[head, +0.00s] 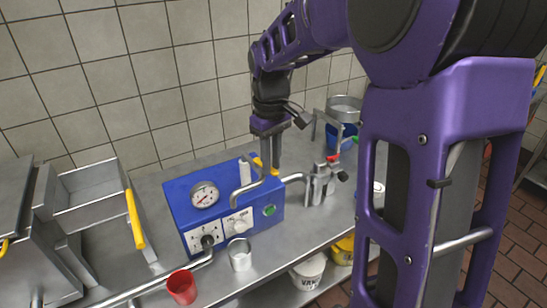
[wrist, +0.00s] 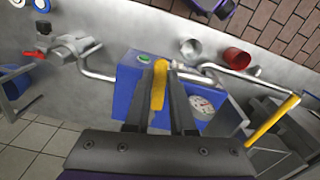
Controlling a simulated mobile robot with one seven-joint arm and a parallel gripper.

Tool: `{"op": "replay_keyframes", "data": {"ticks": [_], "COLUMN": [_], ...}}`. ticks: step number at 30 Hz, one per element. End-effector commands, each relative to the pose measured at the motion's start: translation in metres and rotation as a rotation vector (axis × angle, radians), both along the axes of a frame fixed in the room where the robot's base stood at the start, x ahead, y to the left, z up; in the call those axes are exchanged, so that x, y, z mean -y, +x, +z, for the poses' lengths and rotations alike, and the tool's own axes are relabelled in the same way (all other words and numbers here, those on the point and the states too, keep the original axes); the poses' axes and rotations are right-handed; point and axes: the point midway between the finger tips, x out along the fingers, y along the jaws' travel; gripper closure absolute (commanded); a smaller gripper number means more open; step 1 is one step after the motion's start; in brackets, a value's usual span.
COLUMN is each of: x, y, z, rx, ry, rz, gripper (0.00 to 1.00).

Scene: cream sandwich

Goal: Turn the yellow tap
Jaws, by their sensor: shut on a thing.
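The yellow tap (wrist: 159,84) sits on top of the blue machine (head: 219,209), at the pipe fittings. In the wrist view its yellow handle lies between the two dark fingers of my gripper (wrist: 161,92), which are shut on it. In the head view my gripper (head: 267,158) reaches down from above to the machine's back right. Only small yellow parts of the tap show there, since the fingers hide most of it.
The blue machine has a round gauge (head: 204,194) and a green button (head: 269,210). Right of it stands a metal valve fitting (head: 320,182). A metal cup (head: 239,254) and a red cup (head: 182,287) stand in front. A steel basin with a yellow handle (head: 135,219) is left.

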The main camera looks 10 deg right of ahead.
Motion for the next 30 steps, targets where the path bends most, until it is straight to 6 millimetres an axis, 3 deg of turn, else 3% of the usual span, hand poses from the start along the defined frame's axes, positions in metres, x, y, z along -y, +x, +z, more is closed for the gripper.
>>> {"op": "replay_keyframes", "data": {"ticks": [19, 20, 24, 30], "x": [-0.0023, -0.0023, -0.0023, -0.0022], "y": [-0.001, -0.001, -0.001, -0.001], "z": [0.0002, 0.0002, 0.0002, 0.0001], "rx": [0.001, 0.001, 0.001, 0.0], "ry": [0.0, 0.0, 0.0, 0.0], "rz": [-0.049, -0.049, -0.048, -0.048], "gripper": [1.0, 0.72, 0.47, 0.47]}}
